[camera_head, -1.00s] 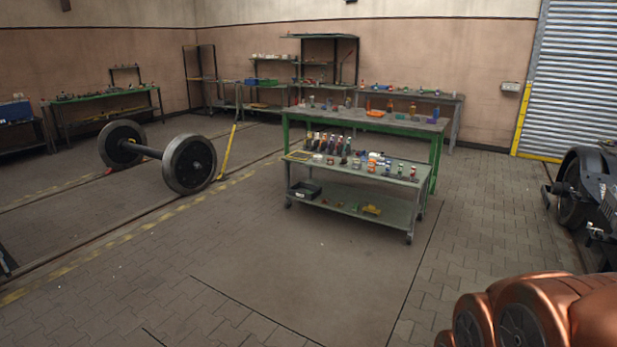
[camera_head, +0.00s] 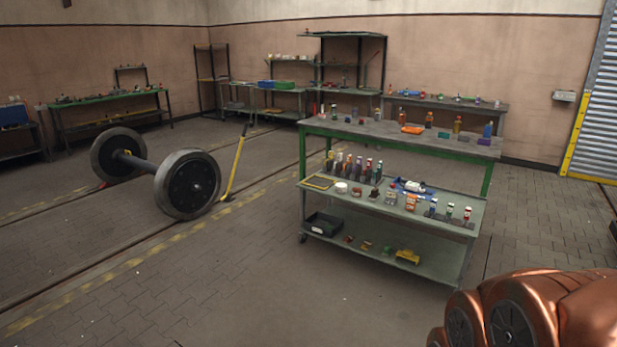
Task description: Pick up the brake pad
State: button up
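I cannot pick out a brake pad for certain; the items are too small to tell apart. Many small parts and bottles stand on the upper shelf of a green-grey trolley (camera_head: 464,206) right of centre. A few small dark and coloured pieces and a yellow item (camera_head: 407,256) lie on its lower shelf. My gripper is out of view; only copper-coloured links of my arm show at the lower right, in front of the floor.
A green-framed bench (camera_head: 459,150) with bottles stands just behind the trolley. A wheelset (camera_head: 187,185) sits on rails at the left, with a yellow bar (camera_head: 233,170) beside it. More benches line the back wall. The paved floor in front of the trolley is clear.

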aim_at(357, 170)
jog(key=u, duration=0.1)
jog(key=i, duration=5.6)
